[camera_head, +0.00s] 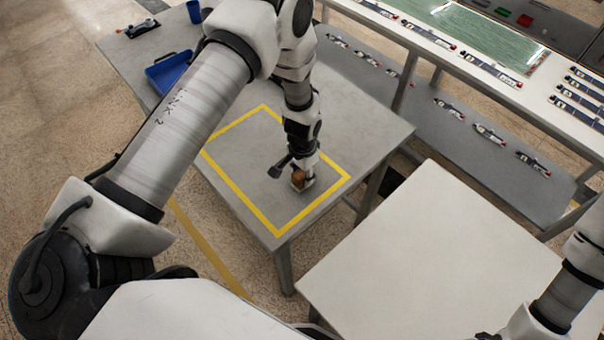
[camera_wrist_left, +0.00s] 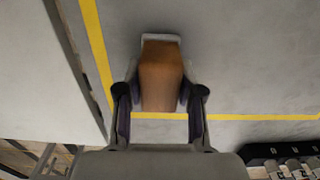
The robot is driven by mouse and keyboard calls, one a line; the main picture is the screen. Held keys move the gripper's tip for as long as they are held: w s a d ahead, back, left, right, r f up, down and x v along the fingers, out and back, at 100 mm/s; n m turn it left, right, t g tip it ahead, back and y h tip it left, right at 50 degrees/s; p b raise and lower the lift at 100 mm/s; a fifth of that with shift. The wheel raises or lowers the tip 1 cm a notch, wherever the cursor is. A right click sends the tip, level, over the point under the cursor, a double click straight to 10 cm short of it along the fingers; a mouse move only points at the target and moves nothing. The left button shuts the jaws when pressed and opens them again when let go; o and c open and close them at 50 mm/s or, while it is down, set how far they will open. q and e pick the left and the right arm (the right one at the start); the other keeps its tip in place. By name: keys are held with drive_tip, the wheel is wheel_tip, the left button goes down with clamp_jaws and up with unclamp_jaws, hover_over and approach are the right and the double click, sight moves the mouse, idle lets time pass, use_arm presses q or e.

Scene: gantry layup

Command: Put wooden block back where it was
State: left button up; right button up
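The wooden block (camera_head: 298,178) is brown and stands inside the yellow tape outline (camera_head: 237,192) on the grey table, near the outline's right corner. In the left wrist view the block (camera_wrist_left: 160,78) fills the space between the fingers of my left gripper (camera_wrist_left: 160,92). The left gripper (camera_head: 299,176) points down at the table and is shut on the block. A pale edge shows just beyond the block's far end. Whether the block's underside touches the table I cannot tell. My right gripper is out of view; only part of that arm shows at lower right.
A blue tray (camera_head: 168,73), a blue cup (camera_head: 194,11) and a small dark device (camera_head: 142,28) are at the table's far left. A bare white table (camera_head: 430,255) stands at right. A long bench (camera_head: 450,45) with several small parts runs behind.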

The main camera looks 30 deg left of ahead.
sight(302, 172)
use_arm(q)
drive_tip(key=o, duration=1.1)
drive_tip(key=shift+f, duration=0.1)
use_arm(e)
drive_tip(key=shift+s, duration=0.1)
use_arm(q)
drive_tip(key=shift+s+d, duration=0.1)
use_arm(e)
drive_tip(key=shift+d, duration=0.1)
use_arm(q)
drive_tip(key=shift+r, duration=0.3)
drive_tip(key=shift+r, duration=0.2)
wheel_tip(302, 172, up, 11)
drive_tip(key=b, duration=0.3)
drive_tip(key=shift+f, duration=0.15)
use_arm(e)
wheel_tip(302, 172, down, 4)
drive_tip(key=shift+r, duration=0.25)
use_arm(q)
drive_tip(key=shift+r, duration=0.35)
